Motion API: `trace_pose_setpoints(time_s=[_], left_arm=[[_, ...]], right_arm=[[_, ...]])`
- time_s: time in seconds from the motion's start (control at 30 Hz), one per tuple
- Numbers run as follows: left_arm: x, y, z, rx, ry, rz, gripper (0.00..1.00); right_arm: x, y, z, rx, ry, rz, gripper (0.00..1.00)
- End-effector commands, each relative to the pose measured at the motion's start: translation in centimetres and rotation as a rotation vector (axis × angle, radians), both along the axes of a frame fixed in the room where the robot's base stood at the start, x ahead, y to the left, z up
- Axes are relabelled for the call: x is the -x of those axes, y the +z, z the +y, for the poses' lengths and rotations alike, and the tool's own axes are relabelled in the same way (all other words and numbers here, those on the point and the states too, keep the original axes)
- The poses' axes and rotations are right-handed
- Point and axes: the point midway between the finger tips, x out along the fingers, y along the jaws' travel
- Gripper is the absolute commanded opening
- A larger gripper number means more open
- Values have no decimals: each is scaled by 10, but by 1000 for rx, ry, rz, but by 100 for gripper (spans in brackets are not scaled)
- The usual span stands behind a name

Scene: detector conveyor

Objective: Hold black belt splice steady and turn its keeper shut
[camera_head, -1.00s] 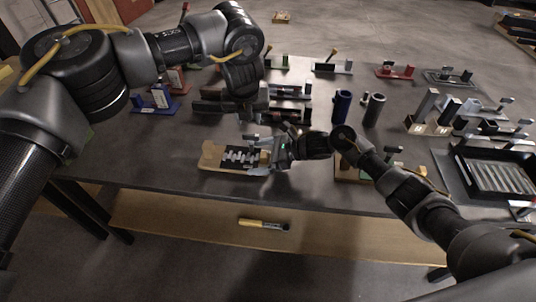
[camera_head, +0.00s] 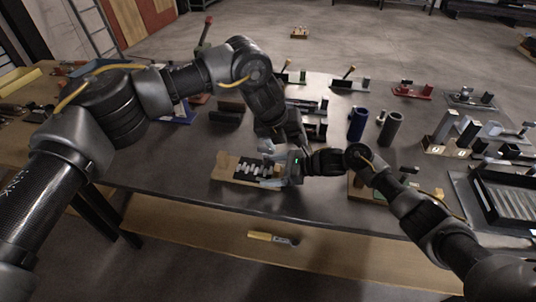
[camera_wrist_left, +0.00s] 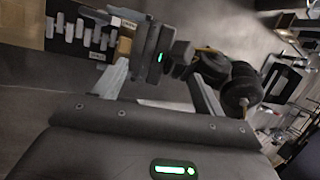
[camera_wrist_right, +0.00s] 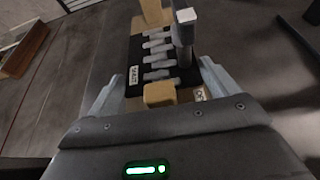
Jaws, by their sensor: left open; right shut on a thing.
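The black belt splice (camera_head: 252,171) lies on a tan wooden block on the table, a black plate with a row of silver fingers. It shows in the right wrist view (camera_wrist_right: 135,53) and the left wrist view (camera_wrist_left: 65,33). A grey post with a pale top (camera_wrist_right: 184,32), apparently the keeper, stands upright at one edge of it. My right gripper (camera_wrist_right: 160,92) is shut on the splice's near end, with a finger on each side. My left gripper (camera_wrist_left: 158,92) is open and empty above my right gripper. Its fingertips are hard to make out in the head view.
Dark blue (camera_head: 357,124) and grey (camera_head: 391,129) cylinders stand behind to the right. Several small fixtures line the table's back. A black ribbed tray (camera_head: 505,196) is at the far right. A yellow-and-black tool (camera_head: 272,238) lies on the lower shelf.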

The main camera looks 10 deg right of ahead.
Motion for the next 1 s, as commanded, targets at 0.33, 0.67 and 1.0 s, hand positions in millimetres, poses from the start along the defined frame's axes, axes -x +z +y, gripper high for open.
trace_pose_setpoints(time_s=[0.33,0.67,1.0], left_arm=[[11,38,-68,699,-56,12,71],[-6,27,-74,866,-150,-594,71],[-2,-15,7,604,52,-1159,71]], right_arm=[[0,-1,0,2,-1,-1,48],[0,-1,-1,3,-1,1,48],[0,-2,-1,4,-1,1,48]])
